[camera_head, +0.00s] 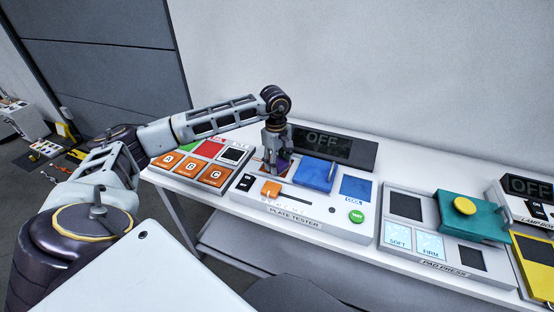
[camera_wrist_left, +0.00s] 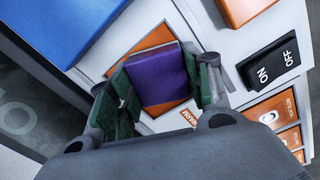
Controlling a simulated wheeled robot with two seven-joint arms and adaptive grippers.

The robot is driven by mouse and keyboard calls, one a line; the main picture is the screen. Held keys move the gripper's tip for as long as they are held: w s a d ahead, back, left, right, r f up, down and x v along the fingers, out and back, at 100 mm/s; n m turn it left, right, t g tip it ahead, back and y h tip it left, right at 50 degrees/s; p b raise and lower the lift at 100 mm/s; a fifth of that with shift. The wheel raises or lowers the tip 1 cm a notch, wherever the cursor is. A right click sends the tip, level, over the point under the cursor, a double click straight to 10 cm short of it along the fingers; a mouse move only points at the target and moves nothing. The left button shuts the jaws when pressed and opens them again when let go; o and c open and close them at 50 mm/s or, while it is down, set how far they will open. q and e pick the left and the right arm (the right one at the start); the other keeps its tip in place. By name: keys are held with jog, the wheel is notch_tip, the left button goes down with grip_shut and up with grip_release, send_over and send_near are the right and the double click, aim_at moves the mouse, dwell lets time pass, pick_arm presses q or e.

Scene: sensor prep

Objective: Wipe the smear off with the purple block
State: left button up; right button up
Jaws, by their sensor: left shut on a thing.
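The purple block (camera_wrist_left: 158,75) is between the green-padded fingers of my left gripper (camera_wrist_left: 160,85), which is shut on it. In the head view my left gripper (camera_head: 275,155) points down over the left part of the plate tester (camera_head: 325,211), and the block is mostly hidden there. In the left wrist view the block is over an orange plate (camera_wrist_left: 152,42), whose edges show around it. I cannot tell whether the block touches the plate. No smear can be made out; the block and fingers cover much of the plate. My right gripper is not in view.
A dark OFF display (camera_head: 335,147) stands behind. Lettered orange pads (camera_head: 190,168) are left; the pad press (camera_head: 440,233) is right.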

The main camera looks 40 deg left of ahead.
pick_arm(q)
jog(key=shift+s+d+f, duration=0.15)
jog(key=shift+s+f, duration=0.05)
jog(key=shift+f, duration=0.05)
jog(key=shift+a, duration=0.35)
jog(key=shift+s+a+b, duration=0.15)
jog(key=shift+a, duration=0.4)
jog(key=shift+s+a+b, duration=0.15)
jog(key=shift+a, duration=0.35)
jog(key=shift+a+r, duration=0.1)
jog(key=shift+a, duration=0.1)
